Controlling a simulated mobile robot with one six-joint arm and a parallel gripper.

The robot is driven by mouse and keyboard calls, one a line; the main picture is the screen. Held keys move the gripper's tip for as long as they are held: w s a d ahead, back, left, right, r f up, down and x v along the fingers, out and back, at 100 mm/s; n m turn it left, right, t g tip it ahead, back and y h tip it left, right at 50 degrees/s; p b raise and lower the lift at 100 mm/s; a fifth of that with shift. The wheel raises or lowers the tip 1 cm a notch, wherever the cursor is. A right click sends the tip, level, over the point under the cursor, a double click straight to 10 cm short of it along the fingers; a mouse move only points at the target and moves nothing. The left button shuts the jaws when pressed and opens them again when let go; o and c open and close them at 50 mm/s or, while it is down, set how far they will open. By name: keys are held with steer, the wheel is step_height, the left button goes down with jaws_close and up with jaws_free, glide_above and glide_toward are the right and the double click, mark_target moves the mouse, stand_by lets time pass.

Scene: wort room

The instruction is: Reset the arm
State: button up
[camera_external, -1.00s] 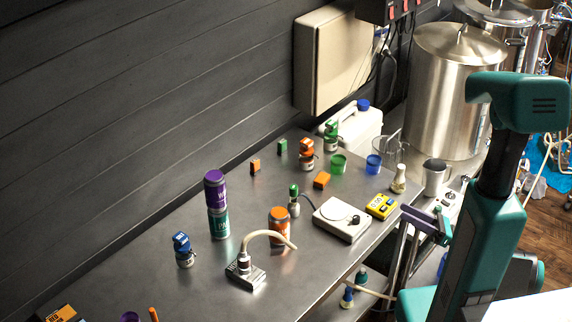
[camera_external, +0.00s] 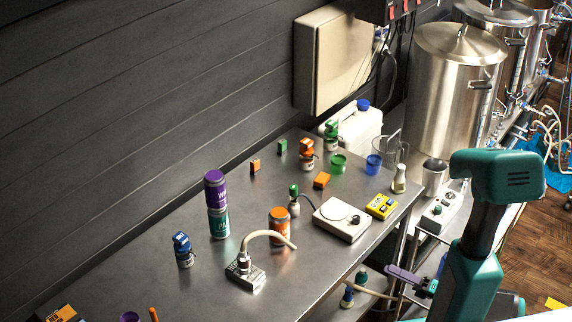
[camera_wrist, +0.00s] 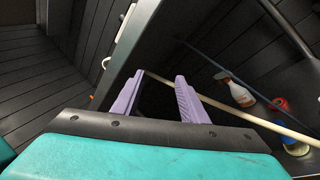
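My arm stands at the right of the external view, beside the near right corner of the table. My gripper (camera_external: 408,279) is low, off the table's edge, with its purple fingers seen from the side. In the wrist view, the two purple fingers of my gripper (camera_wrist: 158,92) stand apart with an empty gap between them. The gripper is open and holds nothing.
The steel table (camera_external: 130,275) carries a purple can (camera_external: 215,187) on a teal can (camera_external: 219,222), an orange can (camera_external: 280,225), a white scale (camera_external: 341,219) and a yellow meter (camera_external: 381,206). Steel kettles (camera_external: 452,90) stand behind.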

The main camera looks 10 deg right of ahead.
steer(key=w+a+f+m+t+h+b, duration=0.1)
steer(key=w+f+m+h+b, duration=0.1)
steer(key=f+b, duration=0.35)
steer(key=w+a+f+m+h+b, duration=0.1)
steer(key=w+f+m+h+b, duration=0.15)
steer(key=f, duration=0.65)
steer(key=w+d+f+m+h+p, duration=0.4)
steer(key=w+d+f+m+h, duration=0.6)
steer(key=m+h, duration=0.5)
steer(key=s+d+f+m+g+p, duration=0.1)
steer(key=s+m+g, duration=0.7)
steer(key=s, duration=0.8)
steer(key=s+f+m+g+p, duration=0.2)
steer(key=s+m+g, duration=0.6)
steer(key=s, duration=0.8)
steer(key=shift+s+d+f+m, duration=0.35)
steer(key=shift+f+m, duration=0.2)
steer(key=shift+m, duration=0.6)
steer(key=shift+w, duration=0.1)
